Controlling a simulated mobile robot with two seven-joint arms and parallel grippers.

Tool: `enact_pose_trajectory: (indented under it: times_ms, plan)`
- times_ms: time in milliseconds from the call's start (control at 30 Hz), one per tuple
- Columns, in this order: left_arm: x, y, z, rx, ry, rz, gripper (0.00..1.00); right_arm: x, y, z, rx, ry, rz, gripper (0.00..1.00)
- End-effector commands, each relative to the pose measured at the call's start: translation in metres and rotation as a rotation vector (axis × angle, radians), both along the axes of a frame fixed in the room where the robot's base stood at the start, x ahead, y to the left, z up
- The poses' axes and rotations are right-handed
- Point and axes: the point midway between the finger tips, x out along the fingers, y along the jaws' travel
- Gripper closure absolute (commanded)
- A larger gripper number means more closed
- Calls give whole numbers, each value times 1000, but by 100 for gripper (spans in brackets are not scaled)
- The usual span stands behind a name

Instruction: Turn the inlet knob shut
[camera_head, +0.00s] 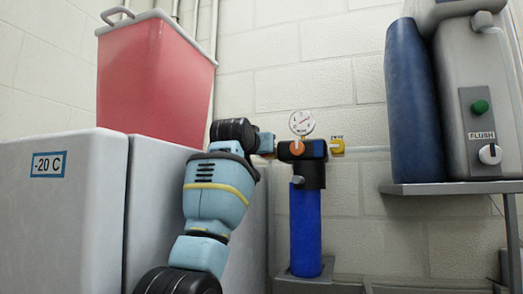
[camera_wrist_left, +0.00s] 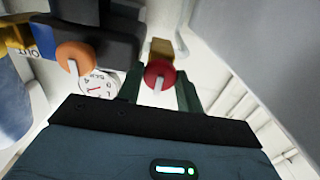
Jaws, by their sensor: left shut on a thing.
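A red knob (camera_wrist_left: 160,75) with a white pointer mark sits on a brass-coloured fitting (camera_wrist_left: 160,48) in the left wrist view. I take it for the inlet knob. My left gripper (camera_wrist_left: 159,88) has its dark green fingers on both sides of it and is shut on it. The white mark points down toward my palm in that view. In the head view my left gripper (camera_head: 264,144) reaches the left side of the filter head (camera_head: 311,171) and hides the red knob. My right gripper is in neither view.
A white cabinet (camera_head: 60,220) with a red bin (camera_head: 155,80) stands left. A shelf (camera_head: 455,187) holds equipment at right.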

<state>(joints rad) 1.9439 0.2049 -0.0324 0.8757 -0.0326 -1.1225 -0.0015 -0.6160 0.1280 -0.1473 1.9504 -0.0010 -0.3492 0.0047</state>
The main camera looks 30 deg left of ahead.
Motion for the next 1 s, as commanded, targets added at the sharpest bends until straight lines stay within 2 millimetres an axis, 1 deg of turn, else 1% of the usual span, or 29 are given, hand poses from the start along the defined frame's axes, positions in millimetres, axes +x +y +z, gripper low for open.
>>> enact_pose_trajectory:
  times_ms: [33, 500, 533, 600, 700, 1000]
  plan:
    - [1, 0, -2, 7, 8, 0, 87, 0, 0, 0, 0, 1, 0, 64]
    - [1, 0, -2, 20, 11, 0, 87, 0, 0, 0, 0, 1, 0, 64]
    - [1, 0, -3, 20, 11, 0, 63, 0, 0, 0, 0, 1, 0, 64]
    - [1, 0, -2, 19, 11, 0, 53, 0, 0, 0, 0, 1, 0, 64]
    - [1, 0, -2, 19, 10, 0, 43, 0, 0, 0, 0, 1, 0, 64]
    - [0, 0, -1, 19, 7, 0, 43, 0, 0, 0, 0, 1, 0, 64]
